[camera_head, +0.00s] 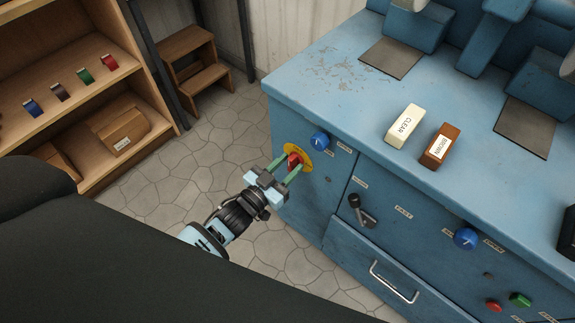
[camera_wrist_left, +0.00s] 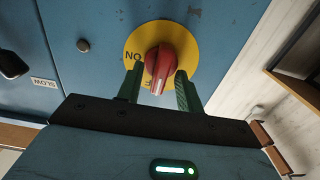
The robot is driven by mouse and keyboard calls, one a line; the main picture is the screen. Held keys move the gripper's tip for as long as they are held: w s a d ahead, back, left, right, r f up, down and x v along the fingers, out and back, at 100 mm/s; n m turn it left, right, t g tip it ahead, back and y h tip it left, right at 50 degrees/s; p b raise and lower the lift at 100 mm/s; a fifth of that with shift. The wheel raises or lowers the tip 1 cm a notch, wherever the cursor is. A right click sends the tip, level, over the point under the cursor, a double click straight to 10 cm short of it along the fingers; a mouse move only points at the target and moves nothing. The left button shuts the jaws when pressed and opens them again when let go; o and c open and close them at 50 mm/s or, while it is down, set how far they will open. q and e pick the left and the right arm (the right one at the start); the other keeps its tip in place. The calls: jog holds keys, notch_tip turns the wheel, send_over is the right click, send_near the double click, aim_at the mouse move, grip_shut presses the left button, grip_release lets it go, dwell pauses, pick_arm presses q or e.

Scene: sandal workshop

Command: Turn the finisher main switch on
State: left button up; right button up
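The main switch is a red rotary knob (camera_head: 294,159) on a round yellow plate (camera_head: 305,152), on the front of the blue finisher cabinet near its left corner. In the left wrist view, the red knob (camera_wrist_left: 160,66) points down the picture between my fingers. The yellow plate (camera_wrist_left: 180,36) shows "ON" upside down to the left of the knob; another marking below is partly hidden. My left gripper (camera_head: 282,169) is open, with one green finger on each side of the knob; narrow gaps seem to show. My right gripper is not in view.
A blue knob (camera_head: 319,141) sits just above the switch. A black lever (camera_head: 361,210), another blue knob (camera_head: 466,238) and red and green buttons are further right. A wooden shelf (camera_head: 90,88) and step stool (camera_head: 193,60) stand left; the floor between is clear.

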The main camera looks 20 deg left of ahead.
pick_arm(q)
grip_shut()
dwell(0.5)
jog(key=m, duration=0.6)
jog(key=shift+d+f+m, duration=0.1)
jog(key=shift+d+m, duration=0.05)
jog(key=shift+m, duration=0.15)
jog(key=m+b, duration=0.1)
jog(key=m, duration=0.3)
jog(key=shift+d+f+m, duration=0.1)
jog(key=shift+m, duration=0.2)
jog(key=m+b, duration=0.1)
jog(key=m, duration=0.2)
jog(key=shift+f, duration=0.1)
jog(key=shift+m+b, duration=0.6)
jog(key=shift+m, duration=1.2)
